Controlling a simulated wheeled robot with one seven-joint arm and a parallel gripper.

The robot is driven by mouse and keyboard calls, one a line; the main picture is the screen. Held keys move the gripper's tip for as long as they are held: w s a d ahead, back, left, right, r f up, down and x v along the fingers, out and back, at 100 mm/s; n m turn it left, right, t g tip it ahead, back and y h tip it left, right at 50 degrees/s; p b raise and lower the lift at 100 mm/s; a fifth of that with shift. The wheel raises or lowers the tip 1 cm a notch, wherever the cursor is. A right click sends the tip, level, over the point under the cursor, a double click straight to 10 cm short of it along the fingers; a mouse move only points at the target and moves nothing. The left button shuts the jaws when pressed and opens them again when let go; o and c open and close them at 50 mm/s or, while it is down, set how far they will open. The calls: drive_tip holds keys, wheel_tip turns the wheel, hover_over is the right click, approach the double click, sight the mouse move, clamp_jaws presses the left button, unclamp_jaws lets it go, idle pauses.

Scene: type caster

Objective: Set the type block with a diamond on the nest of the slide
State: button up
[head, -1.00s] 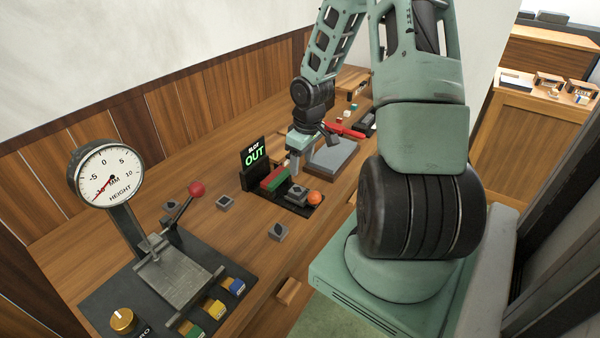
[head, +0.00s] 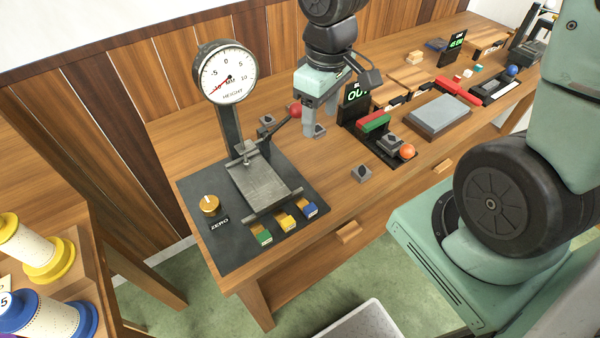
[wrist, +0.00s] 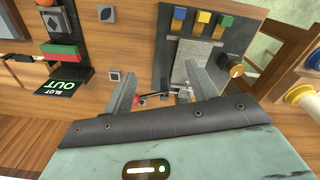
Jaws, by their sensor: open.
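My gripper (head: 321,112) is open and empty, held above the bench beside the red lever knob. A grey type block (head: 315,131) stands just below its fingers in the head view. In the wrist view that block (wrist: 113,75) lies left of the fingers and shows a dark mark like a diamond. Another grey block (head: 362,173) stands nearer the bench front, also with a dark mark. A third block (head: 267,121) stands behind, near the lever.
A height gauge (head: 226,75) stands on a dark plate, with a red-knobbed lever (head: 296,110) close to my gripper. Coloured blocks (head: 286,221) line the plate's front edge. A SLOT OUT sign (head: 355,98) stands behind the slide. A grey slab (head: 437,115) lies farther right.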

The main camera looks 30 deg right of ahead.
drive_tip(key=s+a+r+n, duration=0.3)
drive_tip(key=s+a+r, duration=0.1)
drive_tip(key=s+a, duration=0.8)
drive_tip(key=shift+s+a+r+g, duration=0.15)
drive_tip(key=shift+s+a+g, duration=0.15)
drive_tip(key=shift+s, duration=0.75)
wheel_tip(320, 180, down, 4)
drive_tip(key=b, duration=0.3)
drive_tip(key=shift+d+r+b, duration=0.1)
drive_tip(key=shift+r+b, duration=0.15)
drive_tip(key=shift+b, duration=0.05)
